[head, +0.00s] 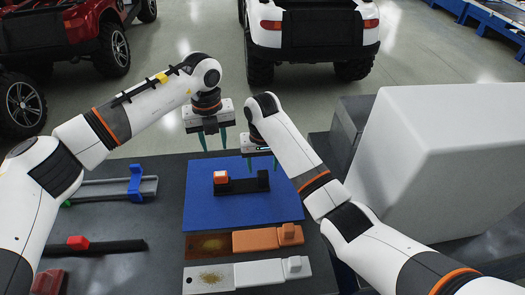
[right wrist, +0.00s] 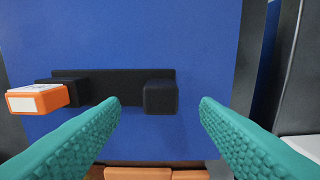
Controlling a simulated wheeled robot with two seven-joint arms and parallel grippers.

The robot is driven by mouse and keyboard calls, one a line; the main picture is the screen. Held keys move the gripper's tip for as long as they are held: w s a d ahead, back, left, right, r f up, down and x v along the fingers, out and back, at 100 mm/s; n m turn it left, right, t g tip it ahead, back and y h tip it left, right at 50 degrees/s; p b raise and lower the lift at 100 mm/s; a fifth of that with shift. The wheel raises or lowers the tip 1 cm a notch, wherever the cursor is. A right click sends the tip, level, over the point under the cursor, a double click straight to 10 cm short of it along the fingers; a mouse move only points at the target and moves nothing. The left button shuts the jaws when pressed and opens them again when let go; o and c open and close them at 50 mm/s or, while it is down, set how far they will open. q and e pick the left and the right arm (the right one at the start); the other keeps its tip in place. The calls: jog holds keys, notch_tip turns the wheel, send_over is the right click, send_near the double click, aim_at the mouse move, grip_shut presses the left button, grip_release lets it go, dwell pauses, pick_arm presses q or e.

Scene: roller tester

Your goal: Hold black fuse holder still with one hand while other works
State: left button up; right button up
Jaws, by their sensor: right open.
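The black fuse holder (head: 242,187) lies on the blue mat (head: 205,210). It is a dark bar with a raised block at each end, and an orange piece with a pale top (head: 221,177) sits at its left end. In the right wrist view the holder (right wrist: 125,77) and the orange piece (right wrist: 38,99) also show. My right gripper (head: 263,163) is open and empty above the holder's right end; in the right wrist view that end block appears between its teal fingertips (right wrist: 160,103). My left gripper (head: 214,142) is open and empty over the mat's far edge, behind the holder.
An orange-handled tool (head: 265,239) and a white-handled tool (head: 270,271) lie at the mat's front. A grey rail with a blue slider (head: 135,183) and a dark bar with a red block (head: 78,243) lie left. A large white box (head: 445,150) stands right.

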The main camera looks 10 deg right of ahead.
jog(key=shift+f, duration=2.5)
jog(key=c, duration=1.1)
pick_arm(q)
jog(key=o, duration=0.5)
jog(key=shift+f, duration=0.15)
jog(key=m+t, duration=0.2)
jog(key=t, duration=0.2)
send_near(220, 174)
jog(key=x, duration=1)
jog(key=shift+f, duration=0.1)
